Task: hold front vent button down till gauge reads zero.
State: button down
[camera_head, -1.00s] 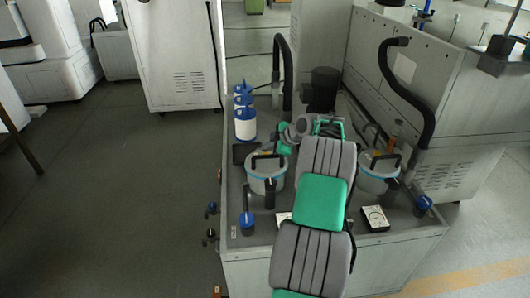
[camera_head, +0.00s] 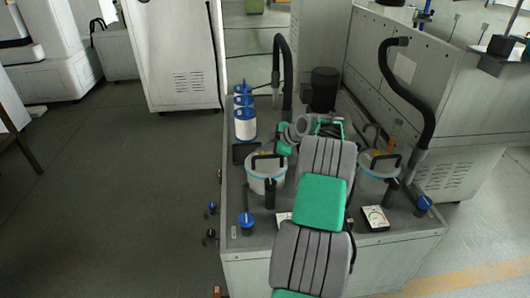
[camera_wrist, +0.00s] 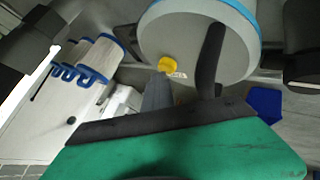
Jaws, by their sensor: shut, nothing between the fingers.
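A yellow button (camera_wrist: 168,63) shows on a grey pot (camera_wrist: 180,30) with a blue rim in the wrist view. My gripper (camera_wrist: 159,75) is shut and empty, its grey tip right at the yellow button; I cannot tell whether it touches. In the head view this looks like the left pot (camera_head: 265,184), with a little yellow (camera_head: 265,154) behind its black handle. My fingers are hidden there. A white gauge (camera_head: 375,217) lies in front of the right pot (camera_head: 373,184). Another white gauge (camera_head: 284,217) is mostly hidden by my arm. Neither reading is legible.
Blue and white bottles (camera_head: 245,125) stand behind the left pot. Black hoses (camera_head: 407,95) rise at the back and right. Blue-topped knobs (camera_head: 247,220) stand at the front corners. A black upright piece (camera_wrist: 210,60) is close beside my gripper. The floor at left is clear.

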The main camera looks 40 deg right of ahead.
dwell(0.4)
jog(key=shift+r+p, duration=0.3)
jog(key=shift+r, duration=0.6)
jog(key=shift+r, duration=0.1)
notch_tip(320, 180, up, 5)
jog(key=shift+f+p, duration=0.1)
jog(key=shift+p, duration=1)
